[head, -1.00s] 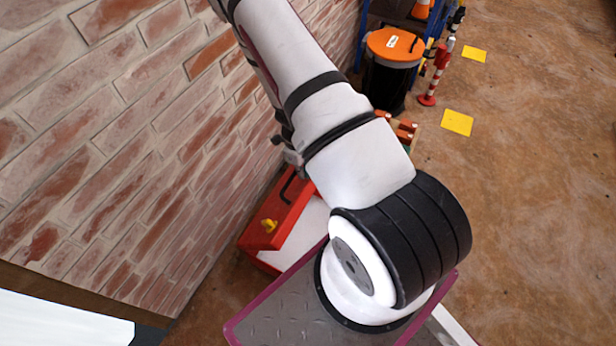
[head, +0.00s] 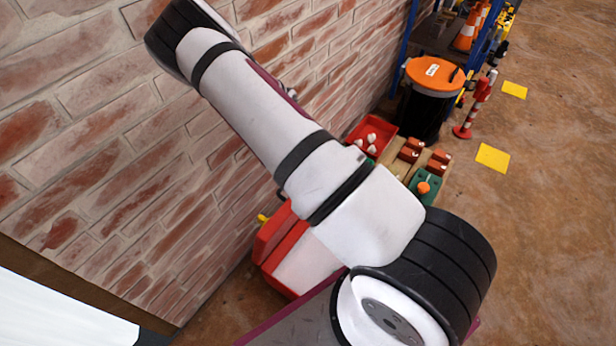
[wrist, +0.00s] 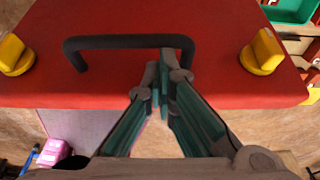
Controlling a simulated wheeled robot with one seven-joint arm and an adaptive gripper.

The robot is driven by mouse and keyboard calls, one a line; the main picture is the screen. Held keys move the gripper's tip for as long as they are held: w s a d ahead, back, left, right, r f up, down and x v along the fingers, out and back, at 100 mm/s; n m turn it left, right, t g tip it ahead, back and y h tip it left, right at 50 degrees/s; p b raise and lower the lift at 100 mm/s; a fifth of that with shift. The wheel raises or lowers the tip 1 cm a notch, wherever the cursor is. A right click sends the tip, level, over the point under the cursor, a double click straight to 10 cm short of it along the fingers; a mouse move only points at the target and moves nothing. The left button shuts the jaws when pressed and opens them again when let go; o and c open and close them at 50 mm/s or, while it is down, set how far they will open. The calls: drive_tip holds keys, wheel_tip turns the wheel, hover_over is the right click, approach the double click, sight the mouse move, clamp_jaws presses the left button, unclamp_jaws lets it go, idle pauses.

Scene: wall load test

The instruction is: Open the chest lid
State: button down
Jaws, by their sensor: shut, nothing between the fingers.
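The chest is red, by the brick wall in the head view. Its lid (head: 272,234) appears tilted up on the wall side, and a white area inside the red rim (head: 279,287) shows beside it. My arm covers part of both. In the wrist view the red lid (wrist: 220,85) has a black bar handle (wrist: 115,42) and a yellow knob (wrist: 14,55) at the left, with another yellow knob (wrist: 262,52) at the right. My gripper (wrist: 165,65) is shut and empty, its tips over the handle's right end. I cannot tell whether they touch. The head view hides my gripper.
Past the chest are a red bin (head: 371,135) with white items, a green box (head: 424,187) and an orange-lidded black barrel (head: 425,105). A red-and-white post (head: 472,110) stands farther right. Brick wall closes the left side. Open floor (head: 560,220) lies to the right.

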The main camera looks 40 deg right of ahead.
drive_tip(key=shift+w+a+f+b, duration=0.2)
drive_tip(key=shift+w+a+b, duration=0.15)
drive_tip(key=shift+w, duration=0.4)
drive_tip(key=shift+w+a+f+b, duration=0.15)
drive_tip(key=shift+w+a+b, duration=0.15)
drive_tip(key=shift+w, duration=0.4)
drive_tip(key=shift+w+a+f+b, duration=0.2)
drive_tip(key=shift+w+a+b, duration=0.15)
drive_tip(key=shift+w, duration=0.4)
drive_tip(key=shift+s+r, duration=0.1)
drive_tip(key=shift+s, duration=0.05)
